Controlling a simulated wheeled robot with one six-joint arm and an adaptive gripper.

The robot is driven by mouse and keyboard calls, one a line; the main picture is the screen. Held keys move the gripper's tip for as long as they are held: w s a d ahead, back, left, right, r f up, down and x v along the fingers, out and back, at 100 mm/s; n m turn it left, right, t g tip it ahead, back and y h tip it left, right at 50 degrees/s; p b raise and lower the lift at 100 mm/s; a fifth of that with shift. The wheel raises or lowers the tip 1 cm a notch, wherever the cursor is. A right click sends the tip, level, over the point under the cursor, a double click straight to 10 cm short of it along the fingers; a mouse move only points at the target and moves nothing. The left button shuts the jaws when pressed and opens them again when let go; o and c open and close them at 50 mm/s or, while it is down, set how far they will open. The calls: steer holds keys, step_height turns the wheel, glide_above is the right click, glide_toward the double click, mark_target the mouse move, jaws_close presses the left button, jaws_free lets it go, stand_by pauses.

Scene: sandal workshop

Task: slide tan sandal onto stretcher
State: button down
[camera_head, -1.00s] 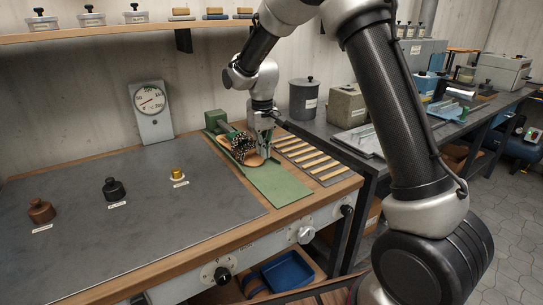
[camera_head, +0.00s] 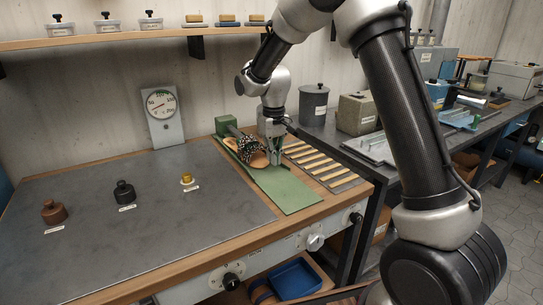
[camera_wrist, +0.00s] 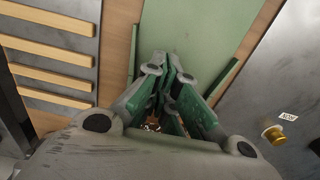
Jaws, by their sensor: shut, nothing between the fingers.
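The tan sandal (camera_head: 259,160) with a dark, light-speckled strap is at the far end of the green stretcher (camera_head: 288,193), next to its green end block (camera_head: 229,126). My gripper (camera_head: 274,163) is shut and empty, pointing down at the near side of the sandal. Whether it touches the sandal is unclear. In the wrist view my shut gripper (camera_wrist: 168,75) hides most of the sandal, and the green plate of the stretcher (camera_wrist: 185,25) runs beyond the fingers.
A rack with wooden slats (camera_head: 322,164) lies right of the stretcher. A brass weight (camera_head: 187,179), a black weight (camera_head: 124,192) and a brown weight (camera_head: 54,211) stand on the grey plate (camera_head: 150,235) at left. A dial gauge (camera_head: 162,113) stands behind. The plate's front is clear.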

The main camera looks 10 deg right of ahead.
step_height(320, 180, up, 10)
steer(key=shift+s, duration=0.25)
steer(key=shift+d, duration=0.1)
